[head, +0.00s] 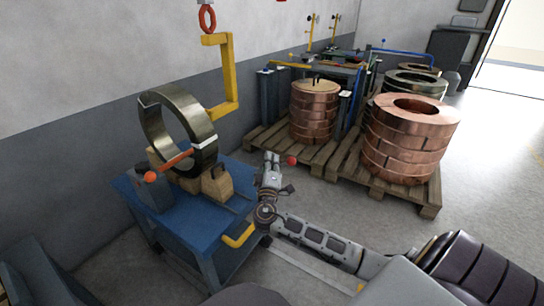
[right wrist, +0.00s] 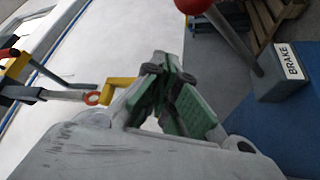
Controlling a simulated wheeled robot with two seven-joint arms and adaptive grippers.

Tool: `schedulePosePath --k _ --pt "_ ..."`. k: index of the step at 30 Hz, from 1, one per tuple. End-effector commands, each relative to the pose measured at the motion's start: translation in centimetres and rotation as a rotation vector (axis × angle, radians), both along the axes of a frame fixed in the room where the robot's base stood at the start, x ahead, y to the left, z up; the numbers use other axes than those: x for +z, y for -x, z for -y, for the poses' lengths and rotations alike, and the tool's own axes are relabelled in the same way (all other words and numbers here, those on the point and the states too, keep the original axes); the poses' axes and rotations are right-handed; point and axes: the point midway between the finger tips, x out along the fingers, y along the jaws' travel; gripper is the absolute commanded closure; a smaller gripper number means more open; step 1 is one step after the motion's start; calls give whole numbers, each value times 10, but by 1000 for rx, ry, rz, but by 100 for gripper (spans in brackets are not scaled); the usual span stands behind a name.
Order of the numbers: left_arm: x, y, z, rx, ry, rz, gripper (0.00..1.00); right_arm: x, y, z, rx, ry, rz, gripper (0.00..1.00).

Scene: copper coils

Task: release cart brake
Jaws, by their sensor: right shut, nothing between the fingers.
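The blue cart (head: 180,217) stands by the wall at the left. In the right wrist view, a grey box marked BRAKE (right wrist: 285,70) sits on its blue top, and a grey lever with a red ball (right wrist: 193,4) rises from it. A red ball (head: 291,160) also shows in the head view, just right of my right fingertips. My right gripper (head: 271,158) is beside the cart's right edge, shut and empty. The right wrist view shows its green-padded fingers (right wrist: 162,68) together, apart from the ball. The brake box is largely hidden behind my right gripper in the head view. My left gripper is out of view.
A dark ring coil (head: 148,119) stands upright on the cart among wooden blocks, beside an orange-knobbed lever (head: 150,177). A yellow hook (head: 230,80) hangs behind it. Copper coils (head: 408,143) stand on pallets (head: 429,207) at the right. Floor at the far right is clear.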

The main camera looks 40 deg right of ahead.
Motion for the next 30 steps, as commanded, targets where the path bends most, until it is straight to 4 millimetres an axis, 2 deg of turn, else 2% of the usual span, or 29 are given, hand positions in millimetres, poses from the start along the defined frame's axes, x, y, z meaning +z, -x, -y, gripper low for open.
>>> schedulePosePath --k 10,15,30 --pt "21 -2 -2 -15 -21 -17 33 -14 31 -29 1 -2 -2 100" --pt "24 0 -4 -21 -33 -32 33 -20 43 -40 1 -2 -2 100" --pt "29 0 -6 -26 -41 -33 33 -23 49 -46 0 -1 -1 100"
